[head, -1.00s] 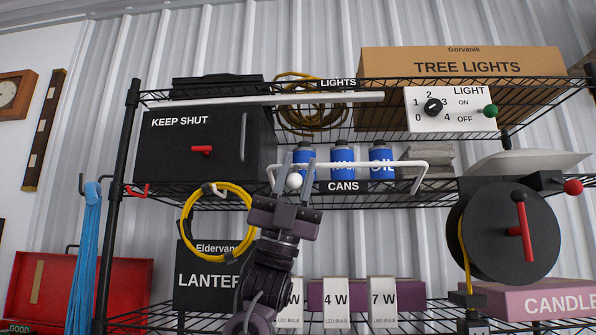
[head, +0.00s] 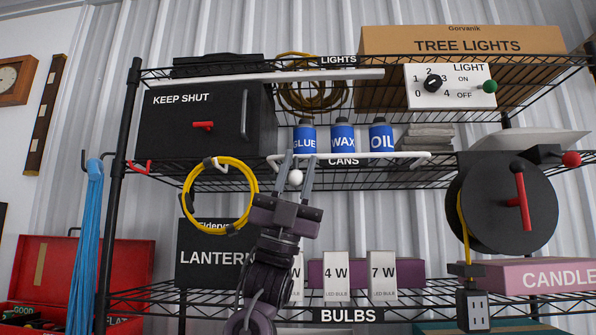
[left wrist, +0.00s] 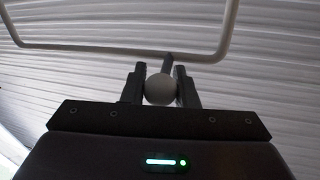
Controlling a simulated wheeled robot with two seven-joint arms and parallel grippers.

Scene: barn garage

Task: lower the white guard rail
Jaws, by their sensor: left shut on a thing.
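The white guard rail (head: 375,154) runs along the front edge of the middle shelf, in front of the blue cans marked GLUE (head: 304,138), WAX (head: 343,138) and OIL (head: 381,138). It lies low, near the cans' bases, and their labels show above it. A white ball knob (head: 295,178) hangs at its left part. My left gripper (head: 299,175) reaches up from below and is shut on this knob. In the left wrist view the knob (left wrist: 160,89) sits between both fingers, with the rail (left wrist: 120,50) behind it. My right gripper is not in view.
A yellow cable coil (head: 187,205) hangs left of my left gripper. A black KEEP SHUT box (head: 180,150) stands on the same shelf. A black reel (head: 500,225) with a red handle is at the right. LED bulb boxes (head: 335,278) stand on the shelf below.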

